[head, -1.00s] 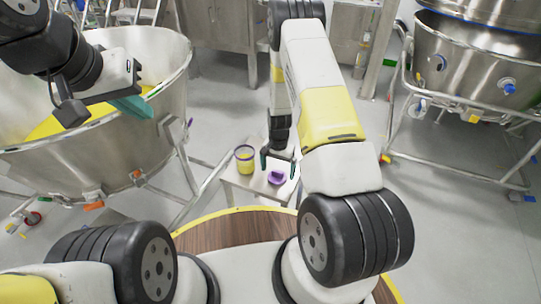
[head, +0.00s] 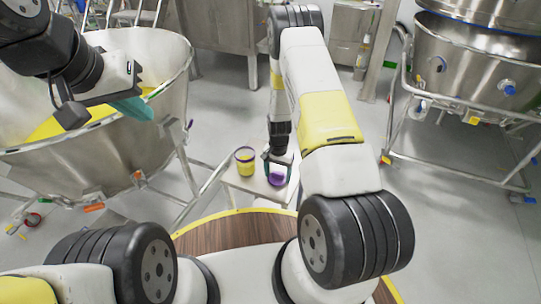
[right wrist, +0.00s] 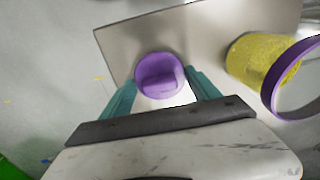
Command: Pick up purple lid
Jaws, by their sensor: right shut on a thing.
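The purple lid (head: 277,180) is at the small steel table, and it also shows round and purple in the right wrist view (right wrist: 160,76). My right gripper (head: 278,172) points down over it, with its teal fingers (right wrist: 163,88) on either side of the lid, shut on it. I cannot tell whether the lid still rests on the tabletop. My left gripper (head: 135,108) hangs over the rim of the big steel bowl at the left. Its teal fingers are seen side on, so its opening is unclear.
A yellow-filled container with a purple rim (head: 245,161) stands left of the lid on the small table (head: 238,182). It also shows in the right wrist view (right wrist: 262,62). The big steel bowl (head: 110,150) holds yellow material. Another steel vessel (head: 470,70) on a frame stands right.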

